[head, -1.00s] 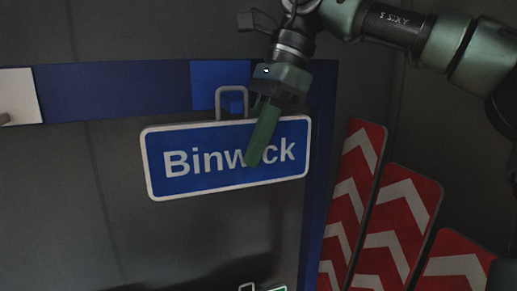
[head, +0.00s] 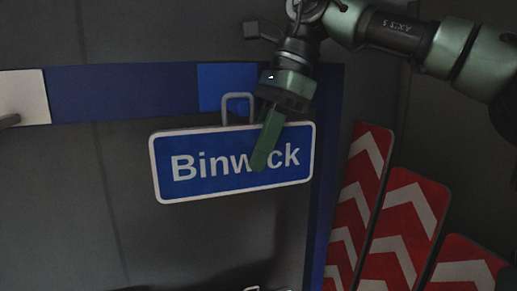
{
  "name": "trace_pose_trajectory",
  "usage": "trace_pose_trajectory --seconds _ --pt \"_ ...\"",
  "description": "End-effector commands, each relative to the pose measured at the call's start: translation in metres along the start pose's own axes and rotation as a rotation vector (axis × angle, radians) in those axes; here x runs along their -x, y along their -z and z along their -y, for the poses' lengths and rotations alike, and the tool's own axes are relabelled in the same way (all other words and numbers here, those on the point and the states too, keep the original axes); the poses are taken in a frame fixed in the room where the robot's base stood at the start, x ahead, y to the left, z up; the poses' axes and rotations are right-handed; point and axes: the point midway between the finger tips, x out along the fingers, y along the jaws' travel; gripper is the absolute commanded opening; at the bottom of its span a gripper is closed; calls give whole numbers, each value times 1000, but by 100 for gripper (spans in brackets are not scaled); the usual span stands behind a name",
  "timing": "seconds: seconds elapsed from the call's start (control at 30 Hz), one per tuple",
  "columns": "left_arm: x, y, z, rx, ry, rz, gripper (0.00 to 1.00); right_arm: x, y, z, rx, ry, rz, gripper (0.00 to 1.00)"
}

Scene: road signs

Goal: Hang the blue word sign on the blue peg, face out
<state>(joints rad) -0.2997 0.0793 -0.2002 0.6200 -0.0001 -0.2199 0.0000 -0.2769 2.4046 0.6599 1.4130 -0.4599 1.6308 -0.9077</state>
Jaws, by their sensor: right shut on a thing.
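The blue word sign (head: 215,175) reads "Binwick" in white, with a white border and a grey hanging loop on its top edge. Its lettered face is toward me and it is nearly level, tipped slightly up at the right. My right gripper (head: 267,150) is shut on the sign's upper right part, one finger lying across the letters. The loop (head: 237,96) stands in front of a brighter blue patch (head: 213,88) on the dark blue rail. I cannot make out the blue peg; the loop or gripper may hide it. My left gripper is not in view.
The dark blue rail (head: 120,93) runs across the wall to a blue post (head: 326,180) at the right. A white patch with a grey peg (head: 10,121) is at the left. Red and white chevron boards (head: 400,225) lean at the lower right. A partly cut-off object (head: 268,289) shows at the bottom edge.

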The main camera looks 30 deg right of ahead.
Motion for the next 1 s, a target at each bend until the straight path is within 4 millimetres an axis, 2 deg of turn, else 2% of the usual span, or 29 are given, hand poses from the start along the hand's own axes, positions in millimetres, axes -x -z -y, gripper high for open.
trace_pose_trajectory --seconds 0.43,0.47,0.5,0.53,0.57,0.87,1.0 --pt "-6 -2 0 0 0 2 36 -8 4 0 1 1 1 0" --pt "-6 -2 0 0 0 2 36 -8 3 0 1 1 1 17" --pt "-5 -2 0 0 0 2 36 -8 3 0 1 1 1 28" --pt "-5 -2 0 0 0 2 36 -8 3 0 1 1 1 37" --pt "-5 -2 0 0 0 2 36 -8 3 0 0 1 1 40" --pt "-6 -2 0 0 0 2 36 -8 4 0 0 -1 -1 40" --pt "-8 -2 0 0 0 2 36 1 4 0 -1 1 -1 40"
